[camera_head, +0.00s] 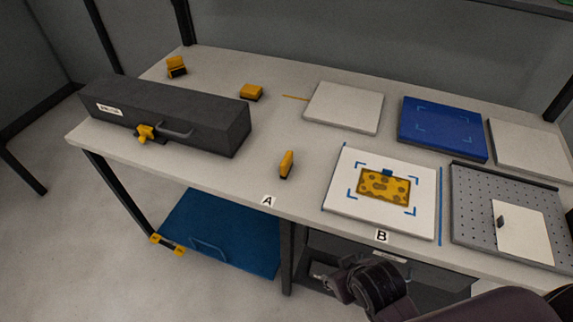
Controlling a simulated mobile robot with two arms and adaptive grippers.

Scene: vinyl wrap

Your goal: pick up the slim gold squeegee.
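A small narrow gold piece with a dark lower edge (286,163) stands on the table near label A; it looks like the slim gold squeegee. A wider gold block (251,92) lies farther back, and a gold and black piece (176,66) stands at the back left. A thin yellow strip (294,98) lies flat left of a white panel. These are too small to tell exactly which are squeegees. My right gripper (335,282) is low in front of the table's front edge, below label B, apart from all of them. Its fingers are dark and unclear. My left gripper is out of view.
A long dark case (170,112) with a gold latch fills the table's left. A white board with a patterned yellow sheet (384,187), a blue panel (442,128), white panels and a perforated plate (475,205) cover the right. Table surface around the narrow gold piece is clear.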

